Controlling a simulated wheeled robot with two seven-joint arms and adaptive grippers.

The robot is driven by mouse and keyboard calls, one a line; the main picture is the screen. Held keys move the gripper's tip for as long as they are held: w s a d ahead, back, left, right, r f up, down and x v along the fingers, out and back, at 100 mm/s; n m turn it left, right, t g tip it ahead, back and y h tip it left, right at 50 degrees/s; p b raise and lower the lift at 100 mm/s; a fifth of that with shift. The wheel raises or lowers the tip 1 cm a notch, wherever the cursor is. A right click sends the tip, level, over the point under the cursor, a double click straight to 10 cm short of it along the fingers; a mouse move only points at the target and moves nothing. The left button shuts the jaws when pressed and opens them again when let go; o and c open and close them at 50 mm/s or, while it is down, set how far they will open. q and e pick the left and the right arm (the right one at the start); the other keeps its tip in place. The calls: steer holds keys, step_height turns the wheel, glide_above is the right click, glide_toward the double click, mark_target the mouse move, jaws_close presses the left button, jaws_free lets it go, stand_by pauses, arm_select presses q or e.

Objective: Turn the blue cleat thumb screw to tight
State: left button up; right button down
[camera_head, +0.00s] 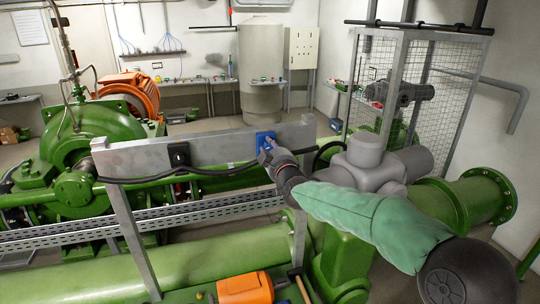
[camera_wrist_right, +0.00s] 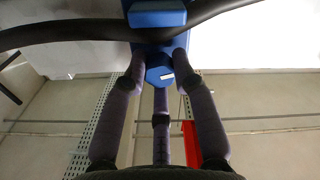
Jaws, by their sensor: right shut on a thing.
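The blue cleat (camera_head: 264,137) is fixed to the grey metal rail on the right half of its face. It also shows at the top of the right wrist view (camera_wrist_right: 157,18), with a black cable passing through it. Its blue thumb screw (camera_wrist_right: 159,76) has a hexagonal face with a white mark. My right gripper (camera_head: 268,154) is at the cleat, its dark fingers (camera_wrist_right: 160,68) closed around the screw from both sides, a third finger below. The screw is hidden by the fingers in the head view. My left gripper is not in view.
The grey rail (camera_head: 222,149) stands on posts, with a black cleat (camera_head: 179,154) on its left part. The black cable (camera_head: 137,180) sags along it. Green pipework (camera_head: 190,268), an orange motor (camera_head: 245,289) and a wire cage (camera_head: 425,85) surround it.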

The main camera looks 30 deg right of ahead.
steer(key=m+b, duration=0.2)
steer(key=m, duration=0.2)
steer(key=shift+m+b, duration=0.35)
steer(key=shift+m, duration=0.05)
steer(key=m+b, duration=0.2)
steer(key=m, duration=0.3)
steer(key=m+b, duration=0.2)
steer(key=m, duration=0.3)
steer(key=shift+d+m+b, duration=0.1)
steer(key=shift+m+b, duration=0.2)
steer(key=shift+m, duration=0.1)
steer(key=shift+r+m+b, duration=0.1)
steer(key=shift+m+b, duration=0.65)
steer(key=shift+m, duration=1.75)
steer(key=c, duration=1)
jaws_free()
steer(key=shift+s, duration=0.1)
